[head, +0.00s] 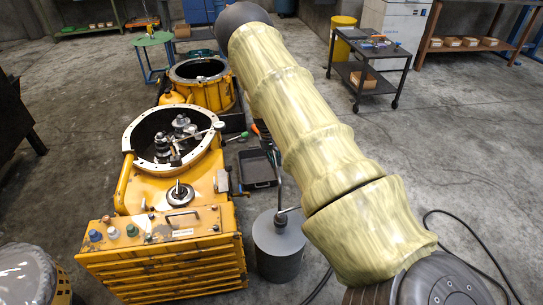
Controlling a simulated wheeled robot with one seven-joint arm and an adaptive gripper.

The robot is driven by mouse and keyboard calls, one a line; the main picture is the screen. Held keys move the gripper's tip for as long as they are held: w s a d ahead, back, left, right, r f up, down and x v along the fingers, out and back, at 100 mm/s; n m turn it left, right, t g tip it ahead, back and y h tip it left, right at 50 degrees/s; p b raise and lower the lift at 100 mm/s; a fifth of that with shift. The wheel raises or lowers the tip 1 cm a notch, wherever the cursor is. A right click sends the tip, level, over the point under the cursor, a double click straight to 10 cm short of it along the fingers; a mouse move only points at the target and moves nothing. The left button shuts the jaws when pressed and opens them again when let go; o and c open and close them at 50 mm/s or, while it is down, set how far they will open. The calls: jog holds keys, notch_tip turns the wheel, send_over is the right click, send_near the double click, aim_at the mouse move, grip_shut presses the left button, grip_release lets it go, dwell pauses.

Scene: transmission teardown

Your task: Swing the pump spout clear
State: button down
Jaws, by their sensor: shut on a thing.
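A grey cylindrical drum (279,255) stands on the floor right of the yellow machine. A thin dark upright pipe (280,193) with a short side piece rises from its top, close beside my sleeved arm; this looks like the pump and its spout. My arm covers what lies just right of it. My gripper cannot be made out; it seems hidden behind my arm, so its contact with the spout does not show. The yellow transmission housing (150,190) is open, with metal parts (172,140) inside its pale round flange.
A black tray (258,168) lies on the floor behind the drum. A second yellow housing (206,90) stands farther back. A dark wheeled cart (372,70) is at back right. A cable (470,235) runs over the floor at right. Open floor lies right of my arm.

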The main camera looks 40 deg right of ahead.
jog(key=shift+d, duration=0.1)
dwell(0.3)
jog(key=c, duration=1.5)
grip_release()
jog(key=shift+o, duration=0.2)
jog(key=shift+r, duration=0.1)
notch_tip(320, 180, up, 12)
jog(key=w+a, duration=0.1)
jog(key=a, duration=0.1)
jog(key=shift+w+f, duration=0.15)
jog(key=shift+f, duration=0.05)
